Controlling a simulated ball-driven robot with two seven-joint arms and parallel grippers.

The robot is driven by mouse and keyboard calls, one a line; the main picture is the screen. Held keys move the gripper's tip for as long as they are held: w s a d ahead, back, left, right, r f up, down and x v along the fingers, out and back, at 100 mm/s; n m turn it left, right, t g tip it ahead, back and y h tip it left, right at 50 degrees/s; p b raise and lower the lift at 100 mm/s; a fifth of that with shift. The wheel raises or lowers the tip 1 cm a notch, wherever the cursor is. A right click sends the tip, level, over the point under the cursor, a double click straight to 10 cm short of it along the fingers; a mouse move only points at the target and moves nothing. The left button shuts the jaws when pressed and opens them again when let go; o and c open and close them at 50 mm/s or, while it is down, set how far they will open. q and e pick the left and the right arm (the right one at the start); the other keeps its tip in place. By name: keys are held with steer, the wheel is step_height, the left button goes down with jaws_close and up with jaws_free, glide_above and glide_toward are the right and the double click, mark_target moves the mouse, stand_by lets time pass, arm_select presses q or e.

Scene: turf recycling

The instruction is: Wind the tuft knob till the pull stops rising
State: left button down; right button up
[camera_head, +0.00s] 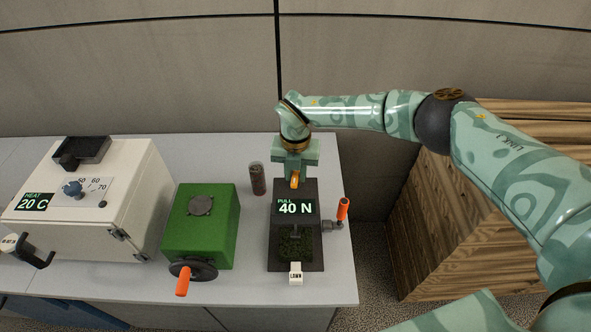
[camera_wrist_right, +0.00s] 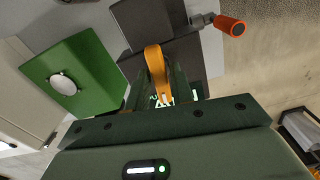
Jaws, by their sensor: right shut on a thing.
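The black pull tester (camera_head: 313,191) stands at the right of the bench, its display reading PULL 40 N. A green turf patch lies on its base beneath a small grey clamp. A crank with an orange grip (camera_head: 343,209) sticks out of its right side and also shows in the wrist view (camera_wrist_right: 230,26). My right gripper (camera_head: 295,172) is at the tester's back edge, pointing down, shut on a curved yellow-orange piece (camera_wrist_right: 155,65). I cannot tell whether this piece is the tuft knob. The fingers partly hide it. My left gripper is not in view.
A green box (camera_head: 220,208) with an orange-handled crank stands left of the tester. A dark cylinder (camera_head: 258,178) stands between them at the back. A white heater (camera_head: 130,190) reading 20 C is at far left. A wooden crate (camera_head: 430,225) stands right of the bench.

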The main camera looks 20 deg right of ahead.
mark_target(295, 173)
steer(key=shift+w+r, duration=0.1)
stand_by(0.5)
steer(key=o, duration=0.8)
step_height(295, 173, up, 16)
steer(key=shift+r+b, duration=0.1)
steer(key=shift+b, duration=0.5)
